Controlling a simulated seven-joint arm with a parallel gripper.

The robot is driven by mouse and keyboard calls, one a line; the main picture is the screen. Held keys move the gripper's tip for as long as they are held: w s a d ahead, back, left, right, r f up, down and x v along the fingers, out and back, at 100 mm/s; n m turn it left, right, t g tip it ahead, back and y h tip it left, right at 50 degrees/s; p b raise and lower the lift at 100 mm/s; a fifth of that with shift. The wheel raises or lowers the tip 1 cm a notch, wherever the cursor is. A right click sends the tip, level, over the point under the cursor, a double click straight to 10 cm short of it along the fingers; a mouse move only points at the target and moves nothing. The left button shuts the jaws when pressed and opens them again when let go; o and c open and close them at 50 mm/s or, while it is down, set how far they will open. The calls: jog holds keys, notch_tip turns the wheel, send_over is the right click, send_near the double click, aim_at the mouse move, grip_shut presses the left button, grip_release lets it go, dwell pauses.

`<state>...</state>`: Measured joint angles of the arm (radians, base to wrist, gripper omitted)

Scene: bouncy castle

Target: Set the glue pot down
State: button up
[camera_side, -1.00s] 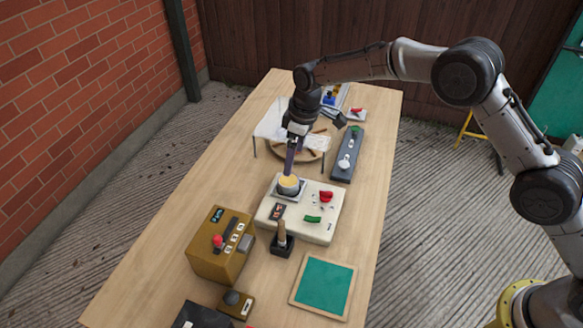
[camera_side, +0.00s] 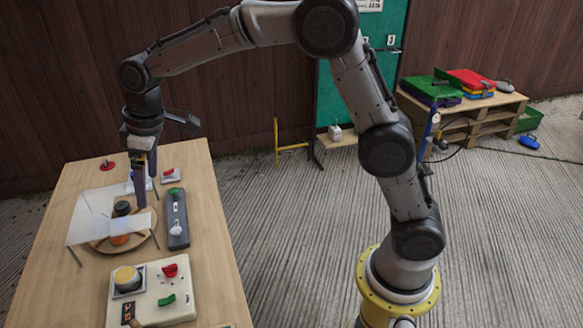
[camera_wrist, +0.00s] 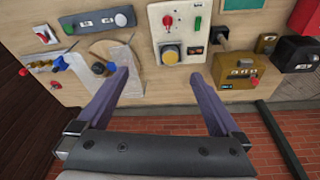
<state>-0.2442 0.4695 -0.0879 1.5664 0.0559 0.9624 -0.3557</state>
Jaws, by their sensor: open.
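A round grey pot with a yellow top, which looks like the glue pot (camera_side: 127,277), stands upright on a square plate on a cream box (camera_side: 180,306) in the side view. The pot (camera_wrist: 170,54) also shows in the wrist view, beyond my fingers and apart from them. My gripper (camera_side: 143,185) is open and empty, over the part of the table behind the cream box, near a round wooden tray (camera_side: 105,246). In the wrist view both fingers (camera_wrist: 160,76) are spread with nothing between them.
A clear sheet on thin legs (camera_side: 88,222) stands over the tray, close by my fingers. A dark grey panel (camera_side: 177,221) lies right of it. The wrist view shows a brown box (camera_wrist: 240,68) and a green board (camera_wrist: 243,4). Bare wood (camera_side: 213,240) shows along the right edge.

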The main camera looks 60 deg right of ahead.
jog(key=s+d+r+m+t, duration=0.15)
jog(key=s+d+r, duration=0.25)
jog(key=s, duration=0.4)
jog(key=s+d+r+m, duration=0.2)
jog(key=s+d+r, duration=0.25)
jog(key=s, duration=0.35)
jog(key=s+d+f+m, duration=0.1)
jog(key=s+d+f, duration=0.1)
jog(key=s, duration=0.6)
jog(key=s+d+f+m+t+h, duration=0.1)
jog(key=s+d+f+m, duration=0.1)
jog(key=s, duration=0.7)
jog(key=shift+d+f, duration=0.2)
jog(key=shift+d, duration=0.2)
jog(key=shift+t, duration=0.25)
